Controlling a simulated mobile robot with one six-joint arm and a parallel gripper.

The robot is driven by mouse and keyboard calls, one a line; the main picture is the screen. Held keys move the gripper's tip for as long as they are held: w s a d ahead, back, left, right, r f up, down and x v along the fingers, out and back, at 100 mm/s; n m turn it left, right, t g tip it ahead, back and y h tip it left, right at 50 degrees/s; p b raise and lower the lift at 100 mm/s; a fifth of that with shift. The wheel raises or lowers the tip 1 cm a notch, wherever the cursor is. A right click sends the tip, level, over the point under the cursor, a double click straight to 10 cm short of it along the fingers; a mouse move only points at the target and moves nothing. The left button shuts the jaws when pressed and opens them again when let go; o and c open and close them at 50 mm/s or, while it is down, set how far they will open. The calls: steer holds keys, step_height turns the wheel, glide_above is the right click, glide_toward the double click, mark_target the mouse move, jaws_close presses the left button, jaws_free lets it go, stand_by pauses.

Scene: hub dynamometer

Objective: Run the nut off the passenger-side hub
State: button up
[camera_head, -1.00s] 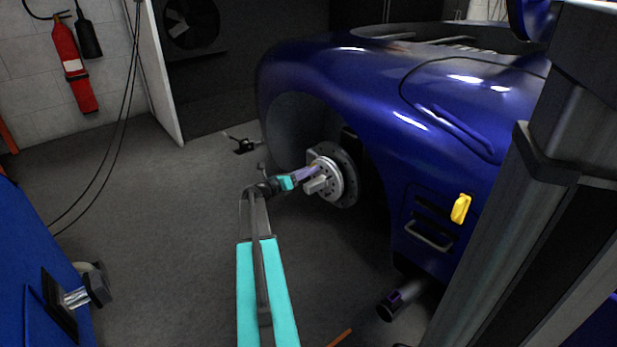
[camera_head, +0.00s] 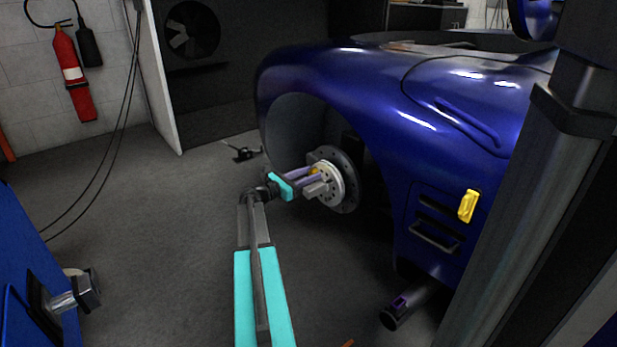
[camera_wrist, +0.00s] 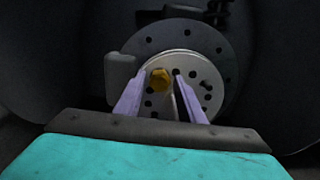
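The hub (camera_head: 336,186) is a pale round face with holes, on a darker drilled disc (camera_head: 349,176) inside the blue car's wheel arch. In the wrist view the hub (camera_wrist: 200,68) fills the middle. A gold hex nut (camera_wrist: 160,79) sits at its centre; only a bit of the nut (camera_head: 314,170) shows in the head view. My gripper (camera_wrist: 161,76) is open, its two purple fingers spread on either side of the nut, with a small gap seen at each side. Whether the tips reach past the nut is unclear. The gripper (camera_head: 308,178) also shows at the hub in the head view.
A grey block-like part (camera_wrist: 119,78) stands beside the hub, close to my left finger. The blue fender (camera_head: 330,85) arches over the hub. A yellow piece (camera_head: 468,206) is on the car's side vent. The floor (camera_head: 150,220) at left is mostly clear.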

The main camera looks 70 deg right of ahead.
steer(key=shift+m, duration=1.5)
jaws_close()
steer(key=shift+r+n+p, duration=0.15)
steer(key=shift+n+p, duration=0.15)
steer(key=shift+p, duration=0.15)
